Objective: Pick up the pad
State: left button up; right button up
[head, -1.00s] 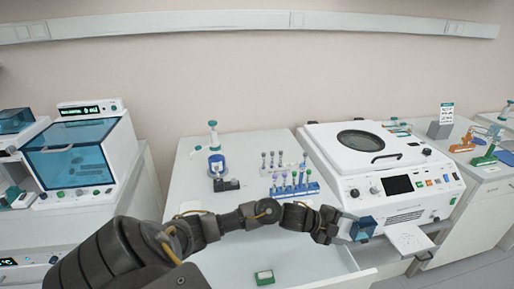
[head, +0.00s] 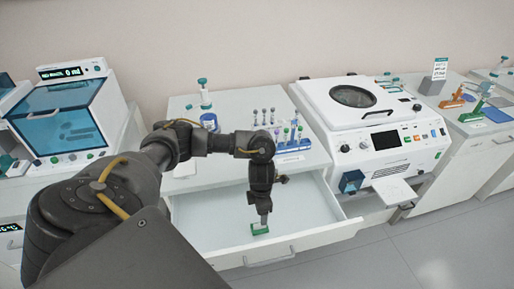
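The pad (head: 260,229) is a small green and white block, lying on the floor of an open white drawer (head: 210,210). My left gripper (head: 263,219) points straight down at the pad, its tip overlapping the pad's upper edge in the head view. The fingers look like one narrow shape from here, so I cannot tell whether they are apart or closed on the pad. My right gripper is not in view.
The drawer front with its handle (head: 270,257) stands out toward me. Tube racks (head: 293,142) sit on the counter behind. A white machine (head: 385,125) with a blue block (head: 352,182) at its front stands right. The rest of the drawer is bare.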

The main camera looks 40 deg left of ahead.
pick_arm(q)
jog(key=b, duration=0.1)
send_over(259, 225)
jog(key=f, duration=0.5)
jog(key=shift+w+d, duration=0.1)
jog(key=shift+d, duration=0.1)
jog(key=shift+f+b, duration=0.3)
jog(key=shift+f, duration=0.35)
jog(key=shift+a+f, duration=0.15)
jog(key=shift+f, duration=2.15)
jog(key=c, duration=1)
jog(key=shift+c, duration=0.3)
jog(key=shift+r, duration=0.1)
notch_tip(259, 225, up, 10)
jog(key=shift+f+p, duration=0.1)
jog(key=shift+p, duration=0.9)
